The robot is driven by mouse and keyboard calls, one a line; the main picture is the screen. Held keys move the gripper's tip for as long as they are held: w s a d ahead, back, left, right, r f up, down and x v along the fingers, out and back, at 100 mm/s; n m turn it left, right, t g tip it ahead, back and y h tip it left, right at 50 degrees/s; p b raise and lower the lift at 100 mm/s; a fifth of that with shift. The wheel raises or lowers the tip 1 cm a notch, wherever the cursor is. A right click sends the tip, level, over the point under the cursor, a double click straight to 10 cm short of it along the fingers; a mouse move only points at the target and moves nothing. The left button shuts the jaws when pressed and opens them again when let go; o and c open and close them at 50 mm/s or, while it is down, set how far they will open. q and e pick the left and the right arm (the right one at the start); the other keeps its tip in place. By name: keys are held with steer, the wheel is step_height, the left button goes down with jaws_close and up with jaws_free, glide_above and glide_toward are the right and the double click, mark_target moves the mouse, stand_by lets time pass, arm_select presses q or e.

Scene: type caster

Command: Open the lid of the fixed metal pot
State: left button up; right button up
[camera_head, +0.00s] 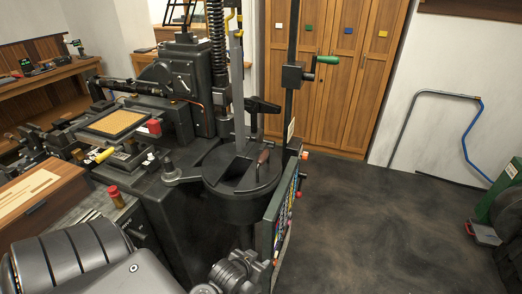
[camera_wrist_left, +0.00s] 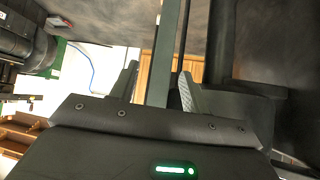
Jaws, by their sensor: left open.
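The fixed metal pot (camera_head: 238,208) is a dark round vessel on the casting machine, in the middle of the head view. Its dark top holds flat pieces and a recess, and a handle with a brown grip (camera_head: 263,160) stands up at its right side. I cannot tell clearly how far the lid lies over the opening. My left gripper (camera_head: 240,272) is low in the head view, nearer me than the pot and apart from it; its fingers are hard to make out there. In the left wrist view its two fingers (camera_wrist_left: 160,88) are spread. My right gripper is not in view.
A grey vertical bar (camera_head: 238,95) rises from the pot. A panel with coloured parts (camera_head: 285,215) stands at its right. In the left wrist view a grey-green bar (camera_wrist_left: 166,45) shows between the fingers; contact is unclear. Open floor (camera_head: 380,220) lies right, with wooden cabinets (camera_head: 340,90) behind.

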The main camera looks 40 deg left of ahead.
arm_select(q)
steer(key=w+a+r+n+t+y+p, duration=0.1)
steer(key=w+a+r+t, duration=0.1)
steer(key=r, duration=0.5)
steer(key=w+a+r+n+t, duration=0.1)
steer(key=w+r, duration=0.1)
steer(key=r, duration=0.5)
steer(key=n+t+y, duration=0.3)
steer(key=t, duration=0.2)
glide_toward(258, 165)
steer(key=w, duration=0.3)
steer(key=p+x, duration=0.1)
steer(key=x, duration=0.2)
steer(key=p+x, duration=0.1)
steer(key=x, duration=0.2)
steer(key=a+p+x, duration=0.1)
steer(key=x, duration=0.3)
steer(key=shift+f, duration=0.2)
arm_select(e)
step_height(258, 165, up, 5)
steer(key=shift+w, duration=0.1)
arm_select(q)
steer(key=shift+s, duration=0.1)
steer(key=shift+c, duration=0.6)
jaws_close()
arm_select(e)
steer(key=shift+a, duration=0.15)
